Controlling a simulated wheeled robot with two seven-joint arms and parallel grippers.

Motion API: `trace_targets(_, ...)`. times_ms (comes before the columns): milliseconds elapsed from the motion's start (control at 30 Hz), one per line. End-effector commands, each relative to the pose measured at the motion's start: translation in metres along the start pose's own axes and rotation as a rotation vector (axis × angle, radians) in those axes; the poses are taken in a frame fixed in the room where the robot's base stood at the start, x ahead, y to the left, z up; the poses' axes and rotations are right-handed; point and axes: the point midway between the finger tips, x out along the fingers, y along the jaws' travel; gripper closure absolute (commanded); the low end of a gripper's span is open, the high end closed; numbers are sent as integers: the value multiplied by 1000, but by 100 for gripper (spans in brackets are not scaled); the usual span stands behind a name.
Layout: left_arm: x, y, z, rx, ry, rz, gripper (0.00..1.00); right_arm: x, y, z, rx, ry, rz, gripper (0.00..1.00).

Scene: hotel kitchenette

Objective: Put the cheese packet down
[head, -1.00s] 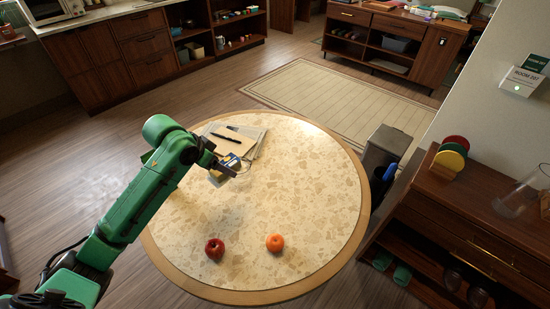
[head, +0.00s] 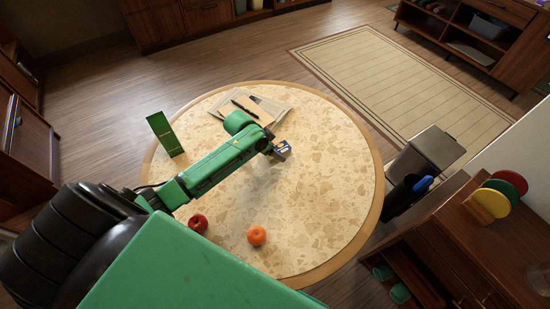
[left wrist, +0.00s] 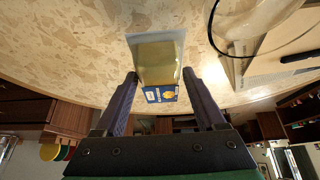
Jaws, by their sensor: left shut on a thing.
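The cheese packet (head: 282,148), blue and yellow, is at the tip of my left gripper (head: 273,149), above or on the pale speckled round table (head: 330,170). In the left wrist view, the packet (left wrist: 158,64) sits between the two dark fingers of my left gripper (left wrist: 160,78), which is shut on it. Its yellow face shows, with a blue printed end towards the camera. I cannot tell whether its far end touches the table. My right gripper is not in view.
A red apple (head: 198,222) and an orange (head: 256,235) lie near the table's front. A board with papers and a pen (head: 244,108) lies behind the gripper. A green card (head: 165,134) stands at the left. The table's right side is clear.

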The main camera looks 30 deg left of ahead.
Motion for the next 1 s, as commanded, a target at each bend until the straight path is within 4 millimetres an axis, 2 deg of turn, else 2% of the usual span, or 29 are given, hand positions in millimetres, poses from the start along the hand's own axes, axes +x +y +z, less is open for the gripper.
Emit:
trace_targets(100,14,0,7,-1,2,0,100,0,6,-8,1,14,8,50)
trace_targets(300,44,0,24,-2,1,1,100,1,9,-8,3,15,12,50)
trace_targets(633,50,-1,27,0,3,-1,100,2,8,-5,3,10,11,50)
trace_targets(667,50,-1,28,0,1,0,17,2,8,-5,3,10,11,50)
trace_targets(1000,48,-1,27,0,1,0,15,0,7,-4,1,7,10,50)
